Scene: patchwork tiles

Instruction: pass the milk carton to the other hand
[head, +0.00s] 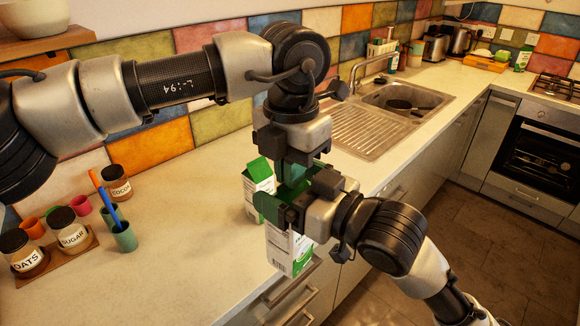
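A white and green milk carton (286,252) is held upright in the air at the counter's front edge. My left gripper (297,172) comes down from above and is shut on its green top, partly hidden by the fingers. My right gripper (284,209) reaches in from the lower right, with a finger across the carton's near face just below the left gripper. The far finger is hidden, so I cannot tell whether it grips.
Another green and white carton (258,181) stands on the counter (190,225) just behind. Jars labelled OATS (22,251), SUGAR (71,230) and COCOA (116,184) and several coloured cups are at the left. A sink (400,100) lies beyond. The mid-left counter is clear.

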